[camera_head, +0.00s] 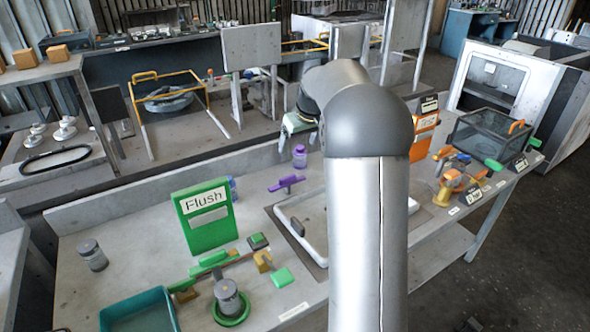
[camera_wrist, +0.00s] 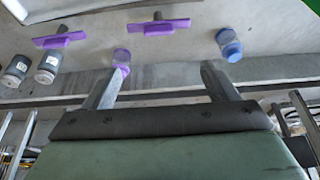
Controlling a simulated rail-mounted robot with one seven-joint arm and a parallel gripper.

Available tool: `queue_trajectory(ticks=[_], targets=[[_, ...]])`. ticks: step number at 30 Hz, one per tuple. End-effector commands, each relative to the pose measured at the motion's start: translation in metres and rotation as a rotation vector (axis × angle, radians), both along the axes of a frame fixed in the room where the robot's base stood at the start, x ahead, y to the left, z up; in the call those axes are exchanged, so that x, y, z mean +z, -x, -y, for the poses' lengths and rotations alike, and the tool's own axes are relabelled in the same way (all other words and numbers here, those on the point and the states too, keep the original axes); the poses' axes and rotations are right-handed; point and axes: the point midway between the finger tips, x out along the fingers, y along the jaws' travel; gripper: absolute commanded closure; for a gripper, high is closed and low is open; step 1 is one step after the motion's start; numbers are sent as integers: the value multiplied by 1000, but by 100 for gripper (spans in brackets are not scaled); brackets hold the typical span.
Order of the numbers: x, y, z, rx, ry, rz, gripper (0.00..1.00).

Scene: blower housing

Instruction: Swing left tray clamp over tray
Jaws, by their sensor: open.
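A purple clamp (camera_head: 287,184) with a flat bar stands at the back left of the pale tray (camera_head: 283,213) on the bench, its bar slanting beside the tray rim. In the wrist view two purple clamps show, one at left (camera_wrist: 60,38) and one at upper middle (camera_wrist: 158,24); I cannot tell which is the left one. My gripper (camera_wrist: 162,78) is open and empty, its fingers spread, apart from both clamps. My arm hides the tray's right part.
A purple bottle (camera_head: 300,156) stands behind the clamp; a blue-capped bottle (camera_wrist: 229,46) shows in the wrist view. A green Flush sign (camera_head: 207,218) stands left of the tray. Green-handled fittings (camera_head: 230,301) and a teal bin (camera_head: 140,312) are in front. Orange fittings (camera_head: 451,180) are right.

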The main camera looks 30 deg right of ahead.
Motion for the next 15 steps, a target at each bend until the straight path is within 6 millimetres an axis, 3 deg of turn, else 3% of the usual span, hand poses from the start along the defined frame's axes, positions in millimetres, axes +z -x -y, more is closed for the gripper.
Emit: queue_trajectory(ticks=[5, 15], targets=[[-12, -9, 4, 3, 2, 5, 20], [-76, -35, 1, 2, 0, 3, 20]])
